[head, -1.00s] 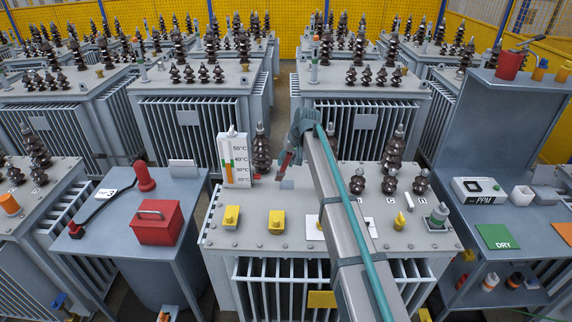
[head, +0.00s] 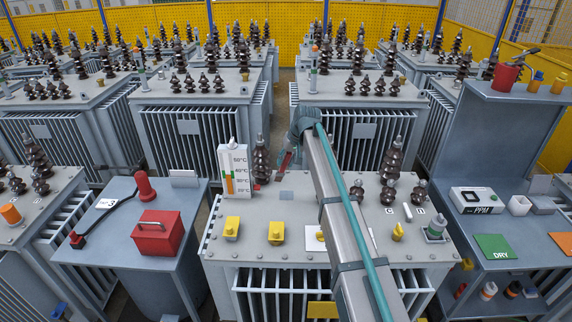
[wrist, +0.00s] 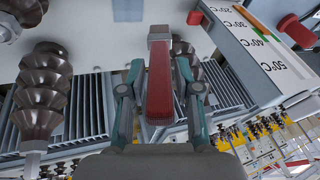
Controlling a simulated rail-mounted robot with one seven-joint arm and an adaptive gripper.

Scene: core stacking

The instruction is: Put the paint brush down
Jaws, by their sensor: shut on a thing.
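The paint brush shows in the wrist view as a red block-shaped piece (wrist: 160,85) with a grey-brown end. My gripper (wrist: 160,78) is shut on it, one finger on each side. In the head view my gripper (head: 291,150) is small and partly hidden by my arm, with a bit of red at it. It is over the back part of the near transformer's grey top (head: 260,215), right of a dark ribbed insulator (head: 261,160). I cannot tell whether the brush touches anything.
A temperature gauge (head: 234,170) stands on the near transformer, left of my gripper. Yellow parts (head: 276,231) sit at its front, more insulators (head: 390,160) at the right. A side table holds a red box (head: 157,233). A grey bench (head: 500,210) stands at the right.

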